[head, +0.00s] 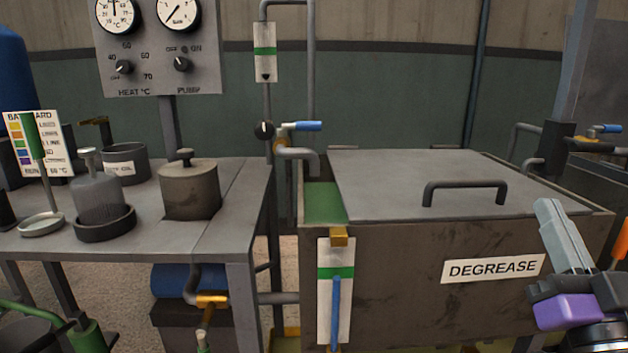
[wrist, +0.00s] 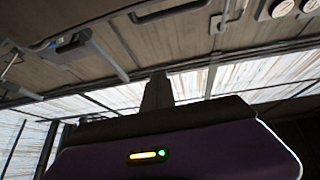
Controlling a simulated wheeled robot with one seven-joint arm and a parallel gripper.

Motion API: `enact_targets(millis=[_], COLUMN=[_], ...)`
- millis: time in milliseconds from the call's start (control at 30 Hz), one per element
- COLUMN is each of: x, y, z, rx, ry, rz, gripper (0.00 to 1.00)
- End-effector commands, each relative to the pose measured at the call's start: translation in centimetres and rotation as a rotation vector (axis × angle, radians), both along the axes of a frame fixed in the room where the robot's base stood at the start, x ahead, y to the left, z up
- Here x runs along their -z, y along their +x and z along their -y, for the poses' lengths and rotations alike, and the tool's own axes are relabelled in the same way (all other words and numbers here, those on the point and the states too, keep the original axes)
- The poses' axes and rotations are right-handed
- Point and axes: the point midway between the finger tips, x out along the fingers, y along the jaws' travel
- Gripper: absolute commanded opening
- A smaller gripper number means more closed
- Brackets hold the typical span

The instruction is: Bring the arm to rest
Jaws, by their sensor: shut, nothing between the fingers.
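My gripper (head: 548,208) is at the right of the head view, in front of the right part of the tank labelled DEGREASE (head: 400,290). Its grey fingers are together, point up and lean to the left, and hold nothing. Its purple body shows below them. In the wrist view the closed fingers (wrist: 157,90) stand up from the dark and purple housing. The rest of my arm is mostly out of the picture.
The tank's lid (head: 420,175) with a bar handle covers most of it; a green strip shows at its left. A bench (head: 240,190) at left carries a lidded pot (head: 190,192) and several vessels. A gauge panel (head: 150,60) stands behind. Pipes and a blue-handled valve (head: 305,126) rise between.

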Motion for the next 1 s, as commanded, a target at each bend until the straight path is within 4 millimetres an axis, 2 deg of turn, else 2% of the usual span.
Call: enact_targets(millis=[33, 233, 467, 700, 1000], x=[1.5, 6.7, 14.4, 21.2, 27.8], y=[-0.6, -3.5, -8.1, -14.2, -23.0], z=[0.1, -0.3, -2.4, -5.5, -9.1], rx=[0.014, 0.060, 0.090, 0.084, 0.027], ry=[0.022, 0.082, 0.123, 0.115, 0.052], rz=[-0.008, -0.042, -0.149, -0.298, -0.528], gripper=[0.00, 0.00, 0.00, 0.00, 0.00])
